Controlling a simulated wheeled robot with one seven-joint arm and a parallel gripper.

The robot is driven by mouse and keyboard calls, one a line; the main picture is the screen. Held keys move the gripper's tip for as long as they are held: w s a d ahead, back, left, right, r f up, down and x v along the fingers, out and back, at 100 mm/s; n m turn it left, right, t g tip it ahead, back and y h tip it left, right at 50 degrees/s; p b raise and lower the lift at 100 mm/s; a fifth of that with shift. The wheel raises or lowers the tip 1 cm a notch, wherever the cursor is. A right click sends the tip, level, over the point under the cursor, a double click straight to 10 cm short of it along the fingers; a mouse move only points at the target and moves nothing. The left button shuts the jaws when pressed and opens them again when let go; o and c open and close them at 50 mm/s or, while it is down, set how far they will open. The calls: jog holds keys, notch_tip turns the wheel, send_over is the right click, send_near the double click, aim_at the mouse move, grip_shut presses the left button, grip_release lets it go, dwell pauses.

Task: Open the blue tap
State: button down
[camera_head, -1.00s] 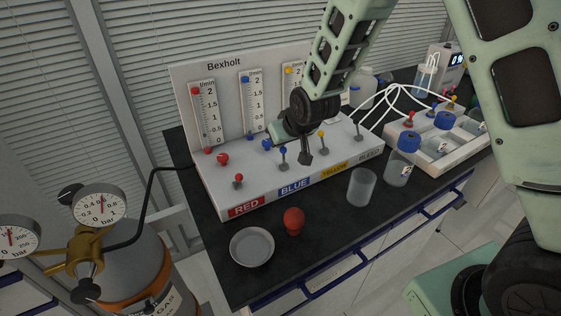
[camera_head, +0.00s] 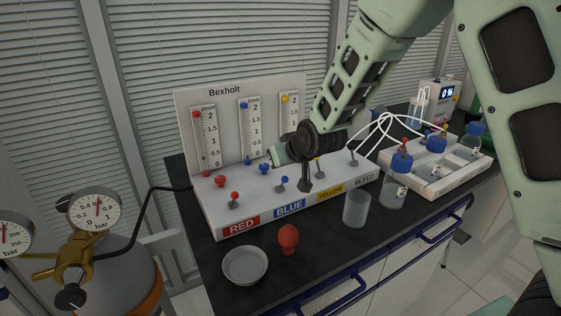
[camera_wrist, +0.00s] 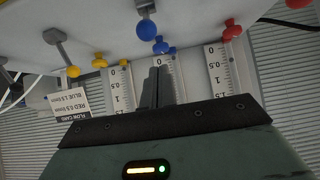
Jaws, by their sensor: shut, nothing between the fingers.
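The blue tap (camera_head: 283,181) is a small lever with a blue ball end, on the white panel (camera_head: 224,217) above the BLUE label (camera_head: 290,207). In the wrist view its ball (camera_wrist: 146,29) hangs from a short grey stem. My gripper (camera_head: 304,187) is shut and empty, just right of the blue tap, between it and the yellow tap (camera_head: 318,160). In the wrist view the closed fingers (camera_wrist: 158,85) point toward a smaller blue knob (camera_wrist: 162,47) beyond the tap's ball. No contact with the blue tap is visible.
The red tap (camera_head: 235,196) stands left and the grey bleed tap (camera_head: 353,147) right. A beaker (camera_head: 356,208), red bulb (camera_head: 288,239) and dish (camera_head: 245,266) are in front. A bottle tray (camera_head: 446,180) stands right; a gauged gas cylinder (camera_head: 110,275) is left.

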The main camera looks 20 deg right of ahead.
jog(key=shift+r, duration=0.1)
jog(key=v, duration=0.9)
jog(key=shift+r, duration=0.35)
jog(key=shift+w, duration=0.15)
dwell(0.3)
jog(key=s+a+f+n+g, duration=0.25)
jog(key=s+a+g, duration=0.4)
jog(key=s, duration=0.75)
jog(key=s+a+n+g+h, duration=0.1)
jog(key=s+n+g, duration=0.2)
jog(key=s, duration=1.4)
jog(key=shift+s+a+f, duration=0.25)
jog(key=shift+a+f, duration=0.1)
jog(key=shift+f, duration=0.15)
